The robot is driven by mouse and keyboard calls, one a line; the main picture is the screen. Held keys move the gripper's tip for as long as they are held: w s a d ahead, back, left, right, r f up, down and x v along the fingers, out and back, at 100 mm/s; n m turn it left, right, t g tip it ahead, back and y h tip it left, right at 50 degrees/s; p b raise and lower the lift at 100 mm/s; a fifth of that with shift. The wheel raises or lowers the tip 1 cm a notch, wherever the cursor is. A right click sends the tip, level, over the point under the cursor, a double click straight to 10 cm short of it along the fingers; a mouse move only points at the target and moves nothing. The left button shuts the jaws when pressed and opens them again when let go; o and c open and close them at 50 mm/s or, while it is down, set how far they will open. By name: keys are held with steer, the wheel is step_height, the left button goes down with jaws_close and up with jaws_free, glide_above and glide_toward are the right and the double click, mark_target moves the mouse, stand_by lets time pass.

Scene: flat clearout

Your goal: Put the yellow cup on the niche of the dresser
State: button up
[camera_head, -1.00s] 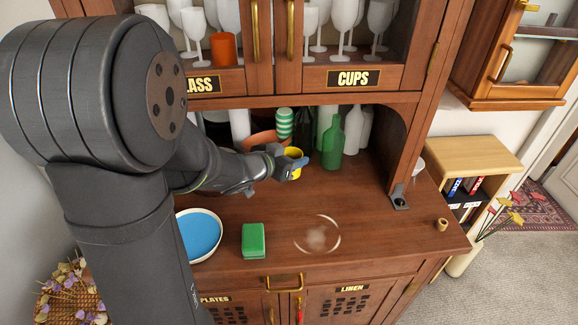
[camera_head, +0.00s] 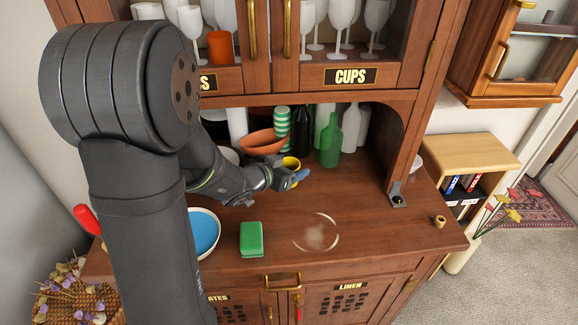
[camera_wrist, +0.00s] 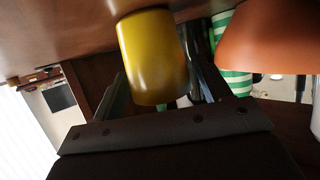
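The yellow cup (camera_head: 291,164) is at the front of the dresser's open niche (camera_head: 355,172), low by the wooden counter, right of the orange bowl. My gripper (camera_head: 297,177) is at the cup, partly hiding it in the head view. In the wrist view the yellow cup (camera_wrist: 154,58) fills the space between my two fingers (camera_wrist: 160,85), which look closed against its sides. The wrist picture is upside down, with the cup's base by the wood surface at the top. I cannot tell whether the base touches the wood.
Behind stand the orange bowl (camera_head: 263,142), a green-striped stack (camera_head: 282,122), a green bottle (camera_head: 331,140) and other bottles. A green sponge (camera_head: 251,238) and a blue-filled plate (camera_head: 205,232) lie in front. The counter right of the cup is mostly clear.

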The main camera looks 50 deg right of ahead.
steer(key=shift+r, duration=0.1)
steer(key=shift+a+r, duration=0.1)
steer(key=shift+r, duration=0.05)
steer(key=v, duration=1.1)
steer(key=shift+a, duration=0.4)
steer(key=shift+d, duration=0.1)
steer(key=x, duration=1.1)
steer(key=shift+d, duration=0.1)
steer(key=shift+d+f, duration=0.3)
steer(key=shift+d, duration=0.05)
steer(key=shift+r, duration=0.25)
